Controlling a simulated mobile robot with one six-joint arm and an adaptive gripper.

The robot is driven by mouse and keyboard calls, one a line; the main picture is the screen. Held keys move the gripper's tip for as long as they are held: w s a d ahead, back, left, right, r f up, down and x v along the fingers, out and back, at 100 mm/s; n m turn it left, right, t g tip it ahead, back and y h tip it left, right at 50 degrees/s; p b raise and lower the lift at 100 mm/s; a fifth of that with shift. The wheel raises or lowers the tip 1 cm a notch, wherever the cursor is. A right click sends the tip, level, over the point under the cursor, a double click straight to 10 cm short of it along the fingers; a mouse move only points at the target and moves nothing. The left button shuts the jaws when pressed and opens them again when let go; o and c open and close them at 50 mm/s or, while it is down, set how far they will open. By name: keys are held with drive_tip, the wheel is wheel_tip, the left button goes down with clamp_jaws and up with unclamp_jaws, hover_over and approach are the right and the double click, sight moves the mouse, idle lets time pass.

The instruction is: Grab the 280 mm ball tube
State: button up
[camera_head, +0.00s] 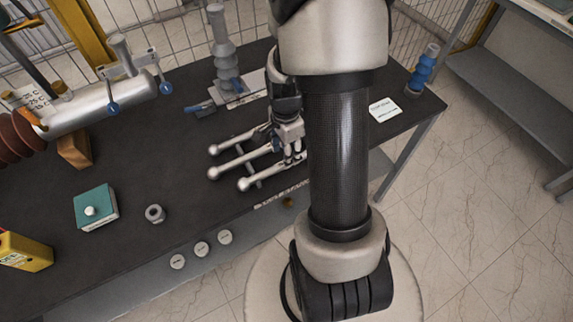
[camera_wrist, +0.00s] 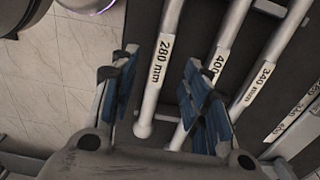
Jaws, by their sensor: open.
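The 280 mm ball tube (camera_wrist: 157,83) is a silver rod with a white "280 mm" label and a round ball end in the wrist view. My gripper (camera_wrist: 160,62) is open, with one blue-padded finger on each side of this tube in the picture. The tube is not gripped, and I cannot tell how far below the fingertips it lies. In the head view, several ball tubes lie side by side on the dark table; the front one (camera_head: 262,177) appears to be the 280 mm tube. My gripper (camera_head: 289,135) is over their right part, which my arm partly hides.
The 400 mm tube (camera_wrist: 224,45) lies close to the right, partly behind the right finger. The 340 mm tube (camera_wrist: 267,70) is beyond it. A grey insulator (camera_head: 223,50) stands behind. A teal box (camera_head: 95,208) and metal nut (camera_head: 155,213) are left on the table (camera_head: 125,235).

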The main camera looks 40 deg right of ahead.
drive_tip(key=f+b, duration=0.1)
drive_tip(key=f, duration=0.2)
drive_tip(key=f+b, duration=0.1)
drive_tip(key=f, duration=0.2)
drive_tip(key=shift+d, duration=0.2)
drive_tip(key=shift+r, duration=0.15)
drive_tip(key=shift+c, duration=0.5)
clamp_jaws()
